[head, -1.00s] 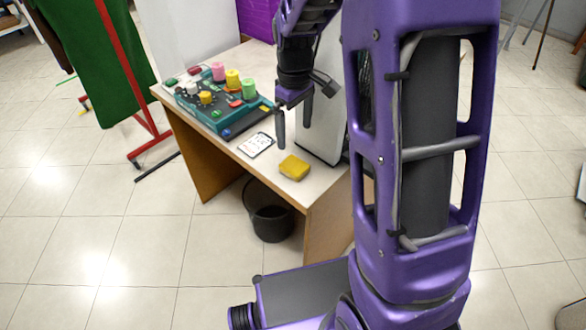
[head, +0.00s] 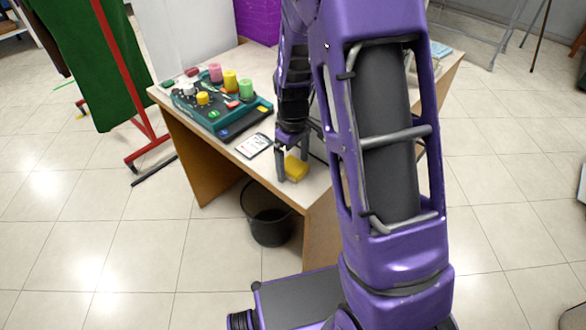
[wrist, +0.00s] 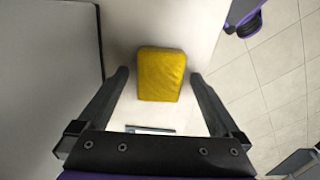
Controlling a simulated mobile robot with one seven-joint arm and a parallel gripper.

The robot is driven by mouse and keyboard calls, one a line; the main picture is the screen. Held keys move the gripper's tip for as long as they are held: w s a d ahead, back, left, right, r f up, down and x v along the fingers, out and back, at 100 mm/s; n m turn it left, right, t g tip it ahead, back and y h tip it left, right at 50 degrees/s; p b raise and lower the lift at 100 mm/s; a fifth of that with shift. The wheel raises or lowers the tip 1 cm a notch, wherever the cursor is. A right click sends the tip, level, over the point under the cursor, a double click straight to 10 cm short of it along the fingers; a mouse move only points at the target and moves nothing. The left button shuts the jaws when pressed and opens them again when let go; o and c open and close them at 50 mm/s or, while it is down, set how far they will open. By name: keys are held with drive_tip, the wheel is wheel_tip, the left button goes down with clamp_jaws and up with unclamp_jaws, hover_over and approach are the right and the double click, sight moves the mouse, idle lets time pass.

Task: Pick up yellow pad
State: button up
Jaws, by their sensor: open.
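The yellow pad (head: 296,168) lies on the table near its front edge. In the wrist view the yellow pad (wrist: 161,74) sits between the two fingertips, with a small gap on each side. My gripper (head: 291,165) is open and points down at the pad, with one finger on each side of it. It also shows in the wrist view (wrist: 159,76), holding nothing. Part of the pad is hidden behind a finger in the head view.
A white card (head: 254,146) lies left of the pad. A teal panel (head: 222,110) with colored spools stands further left on the table (head: 240,60). A dark bin (head: 268,212) stands below the table. A grey-white box-like object (wrist: 50,70) is left of the pad in the wrist view.

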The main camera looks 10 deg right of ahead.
sight(293, 164)
drive_tip(key=c, duration=1.3)
wheel_tip(293, 164, up, 10)
drive_tip(key=shift+r+p, duration=0.1)
drive_tip(key=shift+p, duration=0.85)
drive_tip(key=shift+c, duration=0.2)
